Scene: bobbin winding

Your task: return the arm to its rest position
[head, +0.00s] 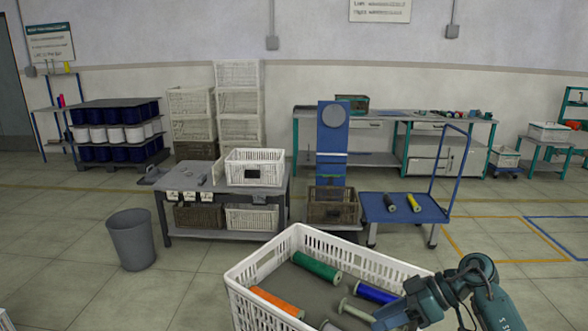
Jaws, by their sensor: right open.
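My right arm comes in from the lower right, and its teal gripper (385,318) hangs at the right front of a large white basket (265,259). The gripper is open, and its fingertips are hard to make out at the bottom edge. In the basket lie a green bobbin (316,266), an orange bobbin (276,302), a blue bobbin (377,293) and a pale, bare-looking bobbin (357,311). A grey bobbin end (330,326) is cut off by the bottom edge. My left gripper is not in view.
A grey bin (131,240) stands on the floor at left. Behind the basket are a grey table (215,201) with a white crate (254,167), and a blue cart (405,214) with a dark bobbin and a yellow one. Open floor lies at right and front left.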

